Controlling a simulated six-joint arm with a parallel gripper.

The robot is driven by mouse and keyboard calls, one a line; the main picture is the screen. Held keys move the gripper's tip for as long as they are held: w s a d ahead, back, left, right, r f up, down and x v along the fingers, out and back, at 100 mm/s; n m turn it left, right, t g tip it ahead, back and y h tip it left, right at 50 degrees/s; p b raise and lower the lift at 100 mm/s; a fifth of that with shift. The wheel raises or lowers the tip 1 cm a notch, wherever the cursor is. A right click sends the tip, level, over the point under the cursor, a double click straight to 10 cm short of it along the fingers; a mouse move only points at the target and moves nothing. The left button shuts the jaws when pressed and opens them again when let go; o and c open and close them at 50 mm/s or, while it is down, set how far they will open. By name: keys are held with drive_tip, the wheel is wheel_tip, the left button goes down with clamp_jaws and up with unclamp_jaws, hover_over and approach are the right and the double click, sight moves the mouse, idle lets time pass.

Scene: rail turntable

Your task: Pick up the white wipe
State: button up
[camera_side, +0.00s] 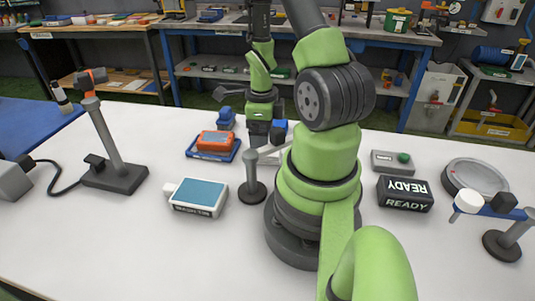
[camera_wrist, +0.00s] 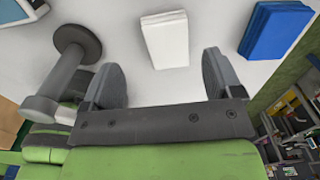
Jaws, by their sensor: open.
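The white wipe (camera_wrist: 166,38) is a flat white folded rectangle on the white table in the wrist view, just beyond and between my fingertips. My gripper (camera_wrist: 161,76) is open, its two grey fingers wide apart with nothing between them. A gap separates the fingers from the wipe in the picture; I cannot tell the height. In the side view my gripper (camera_side: 262,134) is low over the table, partly hidden by my arm, and I cannot make out the wipe clearly there.
A blue folded block (camera_wrist: 277,30) lies right of the wipe. A grey post on a round base (camera_wrist: 76,42) stands close to my left finger. A blue tray with an orange box (camera_side: 215,141), a teal-topped device (camera_side: 199,194) and a READY sign (camera_side: 405,193) are on the table.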

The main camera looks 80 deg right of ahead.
drive_tip(key=shift+d+f, duration=0.2)
drive_tip(key=shift+f, duration=1.2)
drive_tip(key=shift+d+f, duration=0.15)
drive_tip(key=shift+f, duration=1.2)
drive_tip(key=shift+c, duration=0.2)
drive_tip(key=c, duration=1)
